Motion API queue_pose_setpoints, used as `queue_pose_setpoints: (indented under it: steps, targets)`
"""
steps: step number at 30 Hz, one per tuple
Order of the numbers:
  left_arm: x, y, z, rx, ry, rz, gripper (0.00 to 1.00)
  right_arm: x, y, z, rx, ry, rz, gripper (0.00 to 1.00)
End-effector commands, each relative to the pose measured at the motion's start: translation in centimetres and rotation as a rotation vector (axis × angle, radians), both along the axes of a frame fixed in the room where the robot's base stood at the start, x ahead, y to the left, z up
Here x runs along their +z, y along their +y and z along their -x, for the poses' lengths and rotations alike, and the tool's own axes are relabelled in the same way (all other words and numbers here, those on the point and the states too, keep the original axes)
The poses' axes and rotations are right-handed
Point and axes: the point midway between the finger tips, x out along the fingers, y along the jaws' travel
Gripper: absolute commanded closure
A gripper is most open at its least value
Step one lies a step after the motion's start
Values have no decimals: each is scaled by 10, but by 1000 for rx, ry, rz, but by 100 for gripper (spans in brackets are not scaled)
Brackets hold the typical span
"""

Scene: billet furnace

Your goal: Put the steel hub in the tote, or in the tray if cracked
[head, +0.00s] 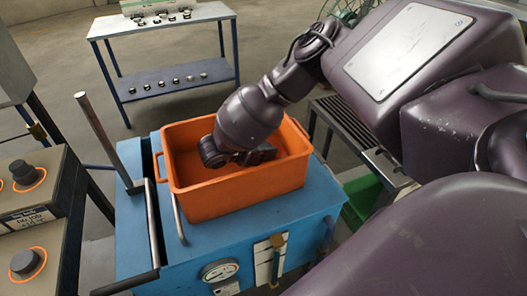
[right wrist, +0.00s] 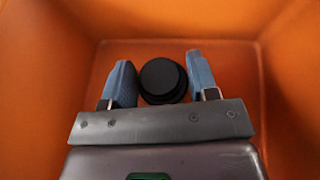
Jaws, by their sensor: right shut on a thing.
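The orange tote (head: 190,203) stands upright on a blue cart. My right gripper (head: 238,157) is inside the tote, pointing down between its walls. In the right wrist view my right gripper (right wrist: 160,68) has a blue-grey finger on each side of a dark round piece, the steel hub (right wrist: 163,82). It is shut on the hub. The orange tote floor and walls (right wrist: 50,70) surround them in that view. The hub shows dark and end-on, and I cannot tell whether it is cracked or touches the floor. My left gripper is not in view.
The blue cart (head: 140,245) has an upright metal handle (head: 104,140) at the left and a gauge (head: 219,270) in front. A control panel (head: 30,225) stands at the left. A table (head: 150,27) with several small parts is behind. A green bin (head: 365,195) is at the right.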

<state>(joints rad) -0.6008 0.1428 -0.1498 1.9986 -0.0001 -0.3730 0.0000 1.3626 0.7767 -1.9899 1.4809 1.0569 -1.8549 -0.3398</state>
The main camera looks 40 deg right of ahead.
Motion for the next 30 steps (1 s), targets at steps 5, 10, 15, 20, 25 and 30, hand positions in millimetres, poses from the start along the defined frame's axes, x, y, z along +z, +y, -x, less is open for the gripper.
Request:
queue_pose_setpoints:
  steps: [5,10,15,20,25,30]
  targets:
    - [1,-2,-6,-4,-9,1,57,-15,0,0,1,0,1,85]
    - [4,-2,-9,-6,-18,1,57,-14,0,0,1,0,0,85]
    - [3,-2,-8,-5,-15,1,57,-17,0,0,0,1,0,43]
    - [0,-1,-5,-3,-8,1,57,-16,0,0,0,1,0,20]
    - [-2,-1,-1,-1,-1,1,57,-17,0,0,0,1,0,20]
    - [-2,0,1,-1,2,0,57,-13,2,0,3,1,-1,20]
